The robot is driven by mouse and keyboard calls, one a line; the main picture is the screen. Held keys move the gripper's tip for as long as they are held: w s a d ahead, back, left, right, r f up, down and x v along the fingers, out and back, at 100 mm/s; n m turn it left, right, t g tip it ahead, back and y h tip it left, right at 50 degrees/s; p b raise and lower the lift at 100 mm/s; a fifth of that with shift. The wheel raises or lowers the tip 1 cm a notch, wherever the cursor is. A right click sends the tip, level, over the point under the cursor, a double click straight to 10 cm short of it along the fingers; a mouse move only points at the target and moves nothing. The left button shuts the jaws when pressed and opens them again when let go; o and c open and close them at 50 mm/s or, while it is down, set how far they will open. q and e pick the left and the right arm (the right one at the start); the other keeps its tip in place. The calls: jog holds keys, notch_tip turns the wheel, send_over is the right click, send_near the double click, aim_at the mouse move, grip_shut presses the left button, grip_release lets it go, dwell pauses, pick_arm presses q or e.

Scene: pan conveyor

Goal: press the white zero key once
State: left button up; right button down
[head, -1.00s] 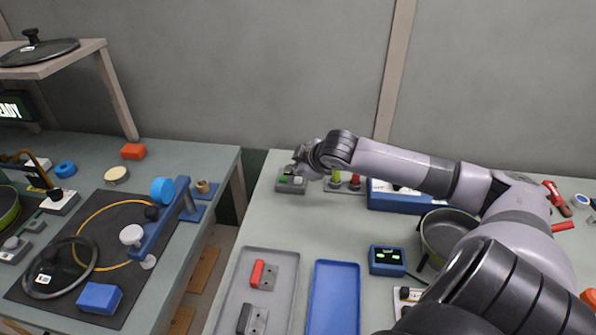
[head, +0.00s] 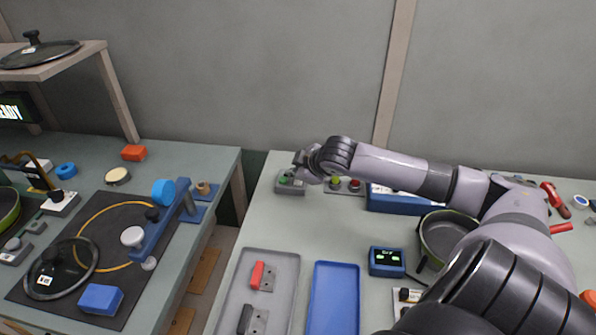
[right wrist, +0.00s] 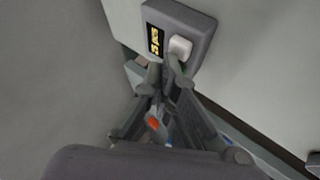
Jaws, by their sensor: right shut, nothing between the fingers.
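The white key (right wrist: 180,47) is a small raised block on a grey box (right wrist: 197,17), beside a dark display with yellow characters (right wrist: 155,42). The grey box (head: 290,189) also shows in the head view, at the back left of the right-hand table; its key is hidden there. My right gripper (head: 297,174) is over that box. In the right wrist view its fingers (right wrist: 169,70) are shut and empty, with the tips at the key's lower edge. I cannot tell whether they touch it. My left gripper is not in view.
A green button (head: 336,182) and a red button (head: 354,184) stand just right of the box. A grey tray (head: 240,290), a blue tray (head: 334,300) and a blue display unit (head: 386,262) are nearer. The table between is clear.

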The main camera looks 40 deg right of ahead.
aim_at(296, 182)
jog(key=shift+f, duration=0.5)
dwell(0.8)
jog(key=shift+r+p, duration=0.9)
jog(key=shift+p, duration=0.3)
jog(key=shift+r, duration=0.1)
notch_tip(296, 182, up, 5)
jog(key=p, duration=0.6)
dwell(0.5)
